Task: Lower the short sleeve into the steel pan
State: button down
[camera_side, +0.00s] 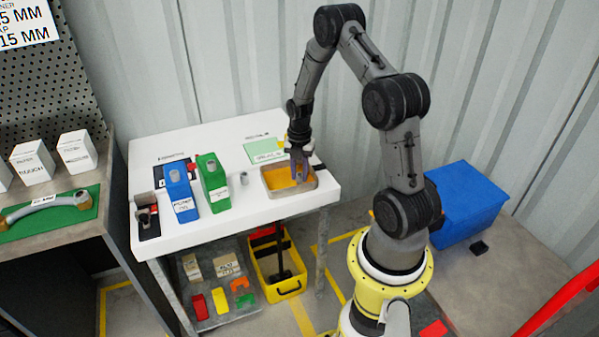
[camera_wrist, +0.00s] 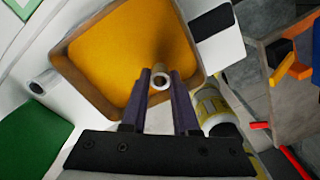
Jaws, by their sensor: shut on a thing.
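The steel pan (camera_side: 272,185) is a shallow open tray with an orange-yellow inside, at the right end of the white table. It fills the upper middle of the wrist view (camera_wrist: 110,50). My gripper (camera_side: 299,176) points down over the pan. In the wrist view its two purple-grey fingers (camera_wrist: 160,82) are shut on a small grey sleeve (camera_wrist: 160,80), with its round open end showing. The sleeve appears over the pan's inside, near one wall. Its gap to the pan floor cannot be told. The fingers hide the sleeve in the side view.
A second grey sleeve (camera_side: 244,178) stands on the table left of the pan. Green (camera_side: 213,183) and blue (camera_side: 181,192) containers stand farther left. A green-and-white sheet (camera_side: 264,150) lies behind the pan. A blue bin (camera_side: 468,203) is off to the right.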

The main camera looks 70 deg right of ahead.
jog(key=shift+f, duration=0.7)
dwell(0.3)
jog(key=c, duration=0.6)
grip_release()
jog(key=shift+r, duration=0.15)
